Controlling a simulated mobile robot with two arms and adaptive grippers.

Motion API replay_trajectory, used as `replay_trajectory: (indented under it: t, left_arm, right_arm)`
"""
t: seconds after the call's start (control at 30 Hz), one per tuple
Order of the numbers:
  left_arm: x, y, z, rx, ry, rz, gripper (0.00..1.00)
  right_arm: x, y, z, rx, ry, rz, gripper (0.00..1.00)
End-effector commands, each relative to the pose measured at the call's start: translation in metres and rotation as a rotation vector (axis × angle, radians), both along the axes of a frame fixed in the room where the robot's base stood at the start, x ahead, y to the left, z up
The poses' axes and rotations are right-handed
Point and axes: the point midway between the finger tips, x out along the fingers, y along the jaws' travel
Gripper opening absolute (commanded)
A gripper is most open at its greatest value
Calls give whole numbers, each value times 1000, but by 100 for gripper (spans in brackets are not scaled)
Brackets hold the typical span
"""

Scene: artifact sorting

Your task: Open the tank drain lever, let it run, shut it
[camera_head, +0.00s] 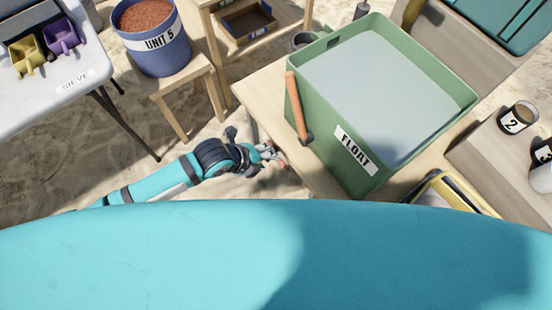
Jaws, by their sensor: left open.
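The tank (322,127) is a green box labelled FLOAT, filled with grey-blue water (385,85), on a wooden table. Its drain lever (296,108) is an orange-brown handle on the tank's left side, standing up and slightly tilted, with a dark pivot at its lower end. My left gripper (272,157) is open and empty, below and left of the lever's lower end, apart from it, by the table's left edge. My right gripper is not in view.
A blue bucket (160,52) labelled UNIT 5 stands on a wooden stool (186,84). A white SIEVE table (25,110) holds yellow and purple scoops. Cups (517,117) stand at the right. A yellow-rimmed container (455,187) is below the tank. Sandy ground lies around my left arm.

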Motion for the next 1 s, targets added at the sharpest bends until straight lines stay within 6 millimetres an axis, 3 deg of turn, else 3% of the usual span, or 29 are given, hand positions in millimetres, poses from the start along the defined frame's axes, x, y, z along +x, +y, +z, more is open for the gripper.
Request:
replay_trajectory:
  t: [0.1,0.3,0.77,1.0]
  left_arm:
    - [9,-12,-22,-1,1,2,40]
    - [19,-26,-47,0,0,2,40]
    - [23,-31,-58,1,-1,2,40]
    - [23,-31,-58,1,-1,2,10]
  right_arm:
    - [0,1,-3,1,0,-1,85]
    - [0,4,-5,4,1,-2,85]
    - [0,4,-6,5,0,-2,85]
    - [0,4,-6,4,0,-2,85]
